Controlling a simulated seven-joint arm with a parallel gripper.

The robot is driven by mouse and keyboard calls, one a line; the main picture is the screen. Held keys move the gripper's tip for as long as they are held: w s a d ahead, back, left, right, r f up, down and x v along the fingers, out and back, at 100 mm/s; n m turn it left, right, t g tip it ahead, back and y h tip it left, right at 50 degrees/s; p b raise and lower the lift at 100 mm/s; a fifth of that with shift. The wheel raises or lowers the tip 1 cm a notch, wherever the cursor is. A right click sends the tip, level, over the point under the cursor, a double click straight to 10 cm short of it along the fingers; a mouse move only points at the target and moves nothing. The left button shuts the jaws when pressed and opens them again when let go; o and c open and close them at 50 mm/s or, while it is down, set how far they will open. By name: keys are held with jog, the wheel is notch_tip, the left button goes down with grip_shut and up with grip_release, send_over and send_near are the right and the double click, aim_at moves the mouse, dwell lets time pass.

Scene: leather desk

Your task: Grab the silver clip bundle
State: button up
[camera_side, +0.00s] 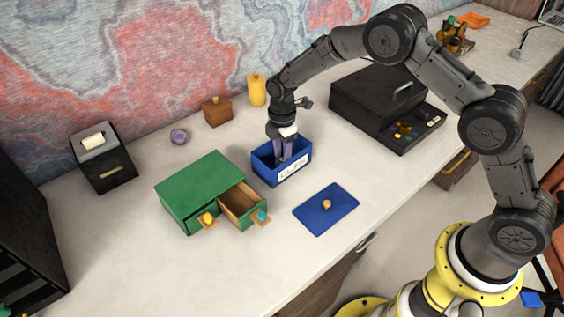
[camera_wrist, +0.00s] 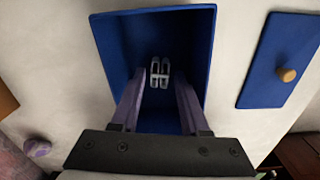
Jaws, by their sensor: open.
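The silver clip bundle (camera_wrist: 160,73) lies on the floor of the blue box (camera_wrist: 204,20), near its middle in the wrist view. The box also shows in the side view (camera_side: 265,172), with a white label on its front. The bundle is hidden there by the box walls and my fingers. My gripper (camera_side: 284,156) points down into the box. In the wrist view, my gripper's purple fingers (camera_wrist: 160,98) are open, one to each side of the bundle's line. They appear apart from it, with nothing held between them.
A blue lid with a knob (camera_side: 318,216) lies right of the box. A green drawer unit (camera_side: 192,183) with open drawers stands to the left. A black case (camera_side: 365,97) stands behind right. A wooden box (camera_side: 217,112) and yellow canister (camera_side: 257,91) stand behind.

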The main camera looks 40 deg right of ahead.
jog(key=shift+f, duration=0.5)
grip_shut()
